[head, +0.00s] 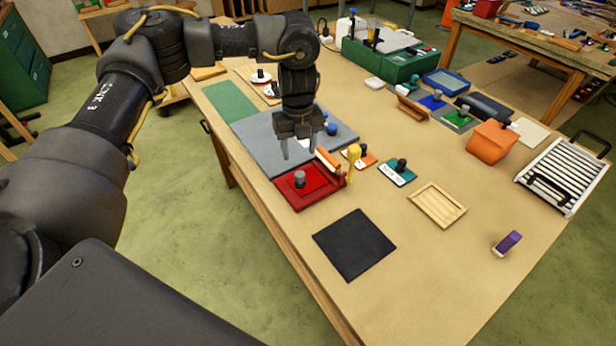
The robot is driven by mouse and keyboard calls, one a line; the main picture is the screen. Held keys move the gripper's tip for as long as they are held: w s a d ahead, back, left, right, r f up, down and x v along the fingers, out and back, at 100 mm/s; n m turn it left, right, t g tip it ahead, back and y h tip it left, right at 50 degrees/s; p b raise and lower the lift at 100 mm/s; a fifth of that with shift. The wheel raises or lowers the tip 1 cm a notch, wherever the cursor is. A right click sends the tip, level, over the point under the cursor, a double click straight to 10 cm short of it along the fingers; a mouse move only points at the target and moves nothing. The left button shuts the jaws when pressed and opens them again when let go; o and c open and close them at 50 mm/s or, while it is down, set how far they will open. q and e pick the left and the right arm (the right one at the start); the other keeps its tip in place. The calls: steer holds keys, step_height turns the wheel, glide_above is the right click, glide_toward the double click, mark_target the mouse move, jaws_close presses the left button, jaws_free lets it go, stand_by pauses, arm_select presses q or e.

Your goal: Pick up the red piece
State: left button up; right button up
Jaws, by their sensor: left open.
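The red piece (316,192), a flat red square with a grey knob on top, lies near the left edge of the table. My left gripper (298,148) points down just behind and above it in the head view. Its two fingers are apart with nothing between them. The exact height above the piece is hard to tell. My right gripper is out of view.
A grey board (262,145) lies behind the red piece, partly under my gripper. An orange-and-white bar and a yellow-handled tool (353,153) stand close to its right. A black square mat (354,244) lies in front.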

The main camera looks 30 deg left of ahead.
arm_select(q)
steer(key=shift+s+f, duration=0.1)
glide_above(300, 174)
step_height(300, 174, down, 5)
steer(key=shift+s+r+p, duration=0.1)
steer(key=shift+p, duration=0.2)
steer(key=shift+f, duration=0.35)
steer(key=shift+d+f, duration=0.1)
steer(key=shift+f, duration=0.2)
steer(key=shift+f+p, duration=0.6)
steer(key=shift+f, duration=1.7)
steer(key=c, duration=1)
steer(key=shift+r, duration=0.1)
